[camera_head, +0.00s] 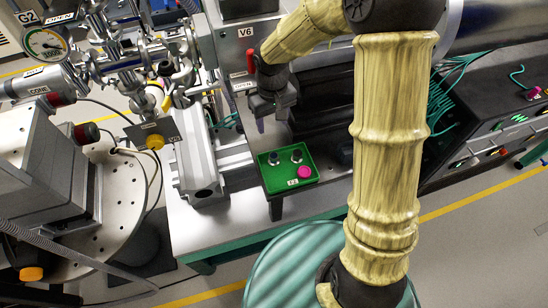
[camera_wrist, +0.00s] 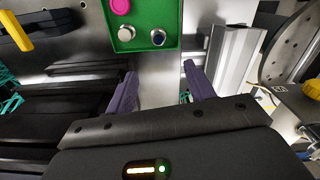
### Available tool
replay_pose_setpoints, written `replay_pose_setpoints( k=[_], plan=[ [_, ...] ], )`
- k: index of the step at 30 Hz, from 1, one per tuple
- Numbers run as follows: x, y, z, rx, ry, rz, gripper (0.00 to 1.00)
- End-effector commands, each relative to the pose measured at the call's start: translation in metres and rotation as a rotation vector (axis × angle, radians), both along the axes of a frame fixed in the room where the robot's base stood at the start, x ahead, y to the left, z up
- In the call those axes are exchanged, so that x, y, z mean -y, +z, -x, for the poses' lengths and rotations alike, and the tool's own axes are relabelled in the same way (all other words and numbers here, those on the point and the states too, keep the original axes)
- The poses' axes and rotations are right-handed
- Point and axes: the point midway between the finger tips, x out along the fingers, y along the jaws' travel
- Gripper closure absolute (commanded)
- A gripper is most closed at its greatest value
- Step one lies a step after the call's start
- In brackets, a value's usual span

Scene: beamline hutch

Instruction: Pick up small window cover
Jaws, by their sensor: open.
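My gripper (camera_head: 270,116) is open and empty, with its two purple fingers pointing down; they also show spread apart in the wrist view (camera_wrist: 161,88). In the wrist view the tray (camera_wrist: 143,43) is at the top, beyond the fingertips, with the magenta cap (camera_wrist: 120,6) partly cut off. I cannot tell which piece is the small window cover. My gripper touches none of them.
A grey metal rail (camera_head: 195,160) stands left of the tray. Dark stepped equipment (camera_head: 325,100) lies behind and right of it. A valve assembly with a gauge (camera_head: 45,44) and a round perforated plate (camera_head: 120,200) are at the left. The grey table front (camera_head: 225,225) is bare.

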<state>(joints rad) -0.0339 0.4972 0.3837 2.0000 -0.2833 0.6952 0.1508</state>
Motion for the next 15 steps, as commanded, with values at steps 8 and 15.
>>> replay_pose_setpoints(
  k=[8, 15],
  plan=[
    [0.000, -0.044, 0.001, -0.005, 0.001, 0.000, 0.46],
    [0.000, -0.086, 0.001, -0.005, 0.001, 0.000, 0.46]
  ],
)
